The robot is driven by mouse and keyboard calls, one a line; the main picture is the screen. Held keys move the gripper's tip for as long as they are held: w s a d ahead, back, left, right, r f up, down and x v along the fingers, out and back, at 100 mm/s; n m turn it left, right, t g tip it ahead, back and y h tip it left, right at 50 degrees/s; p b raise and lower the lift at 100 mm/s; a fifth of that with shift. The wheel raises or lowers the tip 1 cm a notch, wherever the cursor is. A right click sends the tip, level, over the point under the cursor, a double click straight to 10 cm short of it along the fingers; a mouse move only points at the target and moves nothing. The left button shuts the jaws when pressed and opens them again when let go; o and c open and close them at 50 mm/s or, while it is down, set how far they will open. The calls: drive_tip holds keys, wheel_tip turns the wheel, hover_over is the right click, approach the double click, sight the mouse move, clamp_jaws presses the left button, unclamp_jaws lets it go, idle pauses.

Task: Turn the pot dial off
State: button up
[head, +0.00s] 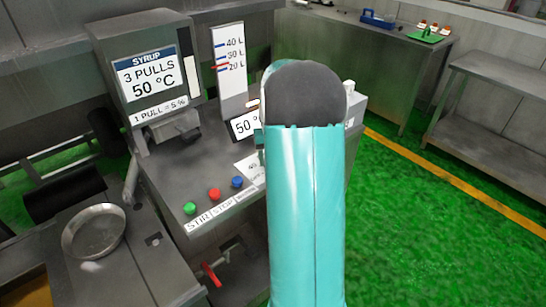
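No pot dial can be made out in the head view. My teal arm rises through the middle of the picture and covers part of the machine's control counter (195,172). Small pale parts (349,88) show just right of the arm, too small to identify. My gripper is hidden behind my own arm, so its fingers do not show.
A syrup panel (147,77) and a litre gauge (230,62) stand behind the counter. Green (190,208), red (214,194) and blue (237,182) buttons line its front. A round pan (93,231) and red-handled valve (211,275) are lower left. Green floor is clear at right.

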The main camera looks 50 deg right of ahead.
drive_tip(key=n, duration=0.5)
drive_tip(key=shift+n, duration=0.3)
drive_tip(key=shift+s, duration=0.1)
idle(0.3)
drive_tip(key=o, duration=1)
wheel_tip(320, 180, up, 14)
drive_tip(key=shift+f, duration=0.1)
